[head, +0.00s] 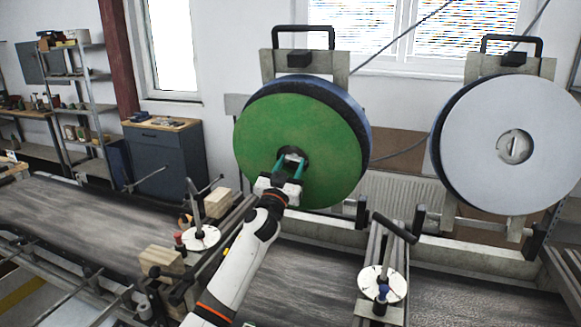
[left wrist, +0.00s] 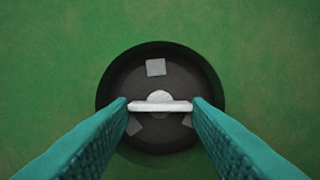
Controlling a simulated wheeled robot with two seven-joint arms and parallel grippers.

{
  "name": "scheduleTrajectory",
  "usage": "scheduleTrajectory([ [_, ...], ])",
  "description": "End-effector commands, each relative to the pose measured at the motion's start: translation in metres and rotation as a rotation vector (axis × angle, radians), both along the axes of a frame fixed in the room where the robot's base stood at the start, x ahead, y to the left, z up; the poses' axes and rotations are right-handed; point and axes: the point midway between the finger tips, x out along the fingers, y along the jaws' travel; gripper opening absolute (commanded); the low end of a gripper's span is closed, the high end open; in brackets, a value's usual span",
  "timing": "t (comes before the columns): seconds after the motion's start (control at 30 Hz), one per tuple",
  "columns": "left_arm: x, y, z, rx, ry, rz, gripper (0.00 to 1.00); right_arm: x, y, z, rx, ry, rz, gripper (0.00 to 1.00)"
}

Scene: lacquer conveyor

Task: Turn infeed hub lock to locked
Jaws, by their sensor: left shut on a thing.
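The infeed hub lock is a pale bar (left wrist: 160,106) with a round centre, set in a dark round recess in the middle of a green disc (head: 270,130). In the left wrist view the bar lies level. The green disc also fills the left wrist view (left wrist: 50,60). My left gripper (head: 289,168) is at the hub, with its teal fingers on both ends of the bar. In the left wrist view the left gripper (left wrist: 160,107) is shut on the bar. My right gripper is not in view.
A second disc, pale grey (head: 480,150) with a round hub (head: 514,147), stands at the right. Below are the conveyor belt (head: 80,215), two white round dials (head: 201,238) with crank handles, and wooden blocks (head: 160,260). A blue cabinet (head: 160,160) stands behind at left.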

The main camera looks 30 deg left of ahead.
Motion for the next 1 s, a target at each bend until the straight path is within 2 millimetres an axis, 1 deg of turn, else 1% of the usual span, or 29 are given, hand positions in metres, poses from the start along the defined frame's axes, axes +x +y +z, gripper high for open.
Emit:
scheduleTrajectory([
  [0.17, 0.0, 0.001, 0.0, 0.12, 0.029, 0.025, 0.21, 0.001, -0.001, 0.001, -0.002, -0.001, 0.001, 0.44],
  [0.47, -0.001, 0.003, 0.002, 0.388, 0.094, 0.083, 0.21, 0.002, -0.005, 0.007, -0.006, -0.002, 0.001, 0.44],
  [1.0, -0.002, 0.004, 0.005, 0.877, 0.211, 0.189, 0.21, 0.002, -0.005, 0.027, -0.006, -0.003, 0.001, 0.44],
])
